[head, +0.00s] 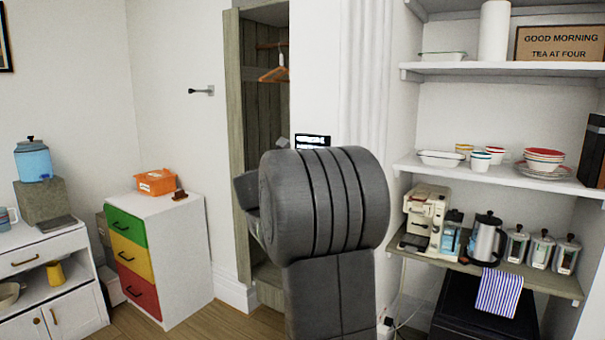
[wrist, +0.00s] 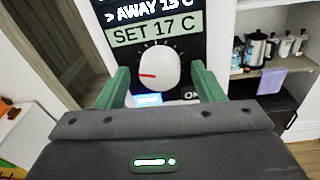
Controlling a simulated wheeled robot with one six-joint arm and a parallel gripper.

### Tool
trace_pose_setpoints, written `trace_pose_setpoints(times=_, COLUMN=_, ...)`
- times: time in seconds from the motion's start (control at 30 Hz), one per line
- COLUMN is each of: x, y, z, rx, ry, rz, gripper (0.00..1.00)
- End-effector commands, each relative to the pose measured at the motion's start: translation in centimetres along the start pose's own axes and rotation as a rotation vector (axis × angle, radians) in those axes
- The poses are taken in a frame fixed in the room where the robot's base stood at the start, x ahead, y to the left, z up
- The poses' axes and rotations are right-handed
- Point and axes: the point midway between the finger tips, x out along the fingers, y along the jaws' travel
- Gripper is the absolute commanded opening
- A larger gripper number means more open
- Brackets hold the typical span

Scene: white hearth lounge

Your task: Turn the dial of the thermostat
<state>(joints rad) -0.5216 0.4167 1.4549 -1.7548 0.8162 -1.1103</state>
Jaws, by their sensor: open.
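The thermostat (wrist: 188,48) fills the top middle of the wrist view, with a dark face and a display reading "AWAY 15 C" and "SET 17 C". Its white round dial (wrist: 156,68) has a red pointer mark directed left. My gripper (wrist: 160,90) is open, with one green finger on each side of the dial's lower part. I cannot tell whether the fingers touch the dial. In the head view the thermostat (head: 314,141) shows only as a dark strip on the white wall, mostly hidden behind my arm.
An open wardrobe (head: 240,110) with an orange hanger stands left of the thermostat. Shelves (head: 480,68) with cups and bowls, and a counter with a coffee machine (head: 425,220) and kettle (head: 487,240), are at the right. A drawer cabinet (head: 180,250) stands at the left.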

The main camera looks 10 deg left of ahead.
Motion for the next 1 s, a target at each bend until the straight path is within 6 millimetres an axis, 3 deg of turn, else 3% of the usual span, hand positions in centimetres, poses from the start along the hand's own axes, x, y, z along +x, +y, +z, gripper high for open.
trace_pose_setpoints(times=0.17, x=-1.0, y=0.0, z=-0.1, rx=0.001, ry=0.0, rz=0.001, gripper=0.62)
trace_pose_setpoints(times=0.27, x=-2.7, y=0.1, z=-0.1, rx=0.002, ry=-0.001, rz=0.004, gripper=0.62)
trace_pose_setpoints(times=0.5, x=-8.4, y=0.1, z=-0.2, rx=0.003, ry=0.0, rz=0.006, gripper=0.62)
trace_pose_setpoints(times=0.7, x=-12.0, y=0.1, z=-0.1, rx=0.001, ry=0.0, rz=0.004, gripper=0.62)
trace_pose_setpoints(times=1.0, x=-13.8, y=0.0, z=-0.1, rx=-0.001, ry=0.0, rz=0.0, gripper=0.62)
